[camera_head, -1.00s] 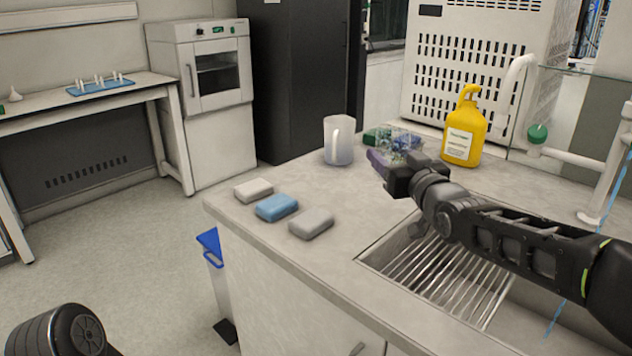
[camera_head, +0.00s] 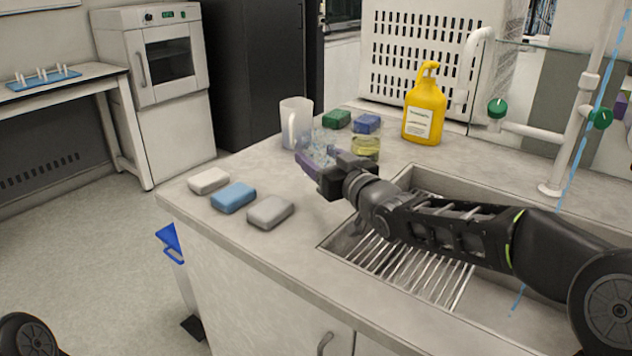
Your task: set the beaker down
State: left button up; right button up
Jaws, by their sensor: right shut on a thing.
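My right gripper (camera_head: 312,153) reaches in from the right over the counter, with its purple fingers pointing away to the left. It is shut on a clear glass beaker (camera_head: 328,143), which is partly hidden by the fingers and hard to make out. I cannot tell whether the beaker's base touches the counter (camera_head: 290,185). A second glass vessel with yellowish liquid (camera_head: 366,148) stands on the counter just behind the gripper, to its right. My left gripper is not in view.
A frosted white jug (camera_head: 294,120) stands close behind the gripper. Green (camera_head: 337,119) and blue (camera_head: 367,123) sponges and a yellow bottle (camera_head: 425,108) are farther back. White, blue (camera_head: 233,197) and grey sponges lie near the front edge. The sink (camera_head: 410,265) lies beneath my right arm.

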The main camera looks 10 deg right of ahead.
jog(key=shift+f, duration=0.2)
jog(key=shift+f+b, duration=0.45)
jog(key=shift+f, duration=1.95)
jog(key=shift+f, duration=0.15)
jog(key=o, duration=1.4)
jog(key=v, duration=0.7)
jog(key=shift+s+d, duration=0.1)
jog(key=shift+s, duration=0.15)
